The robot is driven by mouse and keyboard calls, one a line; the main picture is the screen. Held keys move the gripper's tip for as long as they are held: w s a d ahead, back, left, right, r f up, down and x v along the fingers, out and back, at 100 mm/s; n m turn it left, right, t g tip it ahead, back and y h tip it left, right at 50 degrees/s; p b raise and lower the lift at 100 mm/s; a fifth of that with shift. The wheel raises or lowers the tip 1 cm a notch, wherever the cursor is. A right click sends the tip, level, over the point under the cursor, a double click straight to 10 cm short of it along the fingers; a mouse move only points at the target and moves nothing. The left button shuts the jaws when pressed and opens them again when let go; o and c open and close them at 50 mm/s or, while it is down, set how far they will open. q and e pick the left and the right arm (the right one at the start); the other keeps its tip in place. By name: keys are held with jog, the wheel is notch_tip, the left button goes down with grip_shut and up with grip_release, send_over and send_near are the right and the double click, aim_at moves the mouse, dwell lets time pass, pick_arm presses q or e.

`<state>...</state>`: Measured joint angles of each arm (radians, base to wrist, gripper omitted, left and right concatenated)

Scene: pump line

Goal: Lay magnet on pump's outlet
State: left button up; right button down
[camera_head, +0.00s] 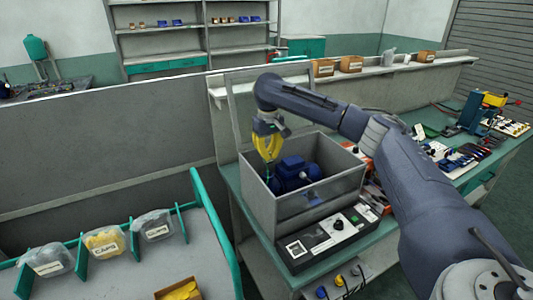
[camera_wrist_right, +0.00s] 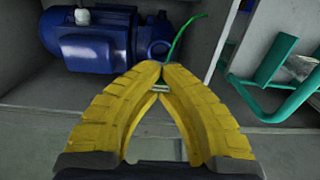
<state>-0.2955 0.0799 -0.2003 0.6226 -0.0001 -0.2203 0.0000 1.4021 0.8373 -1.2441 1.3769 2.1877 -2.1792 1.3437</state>
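The blue pump (camera_head: 292,172) lies inside a grey open-topped box (camera_head: 325,202). It also shows in the right wrist view (camera_wrist_right: 90,40), with a round port-like part (camera_wrist_right: 158,48) at its right end; I cannot tell surely whether this is the outlet. My right gripper (camera_head: 268,160) has yellow fingers and reaches down into the box's left side, beside the pump. In the right wrist view its fingertips (camera_wrist_right: 158,80) are together on a small piece with a thin green tail (camera_wrist_right: 185,38), seemingly the magnet, mostly hidden by the fingers. My left gripper is out of view.
The box walls stand close around the gripper. A black-and-grey control unit (camera_head: 325,236) sits in front of the box. Tools (camera_head: 455,158) lie on the bench at right. A rack with bagged caps (camera_head: 105,242) stands at left.

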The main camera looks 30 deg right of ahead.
aim_at(268, 163)
jog(key=shift+f, duration=1.9)
jog(key=shift+f, duration=0.75)
dwell(1.2)
jog(key=c, duration=2.1)
grip_release()
jog(key=o, duration=0.5)
jog(key=shift+o, duration=0.4)
jog(key=shift+o, duration=1.3)
jog(key=shift+r, duration=3.75)
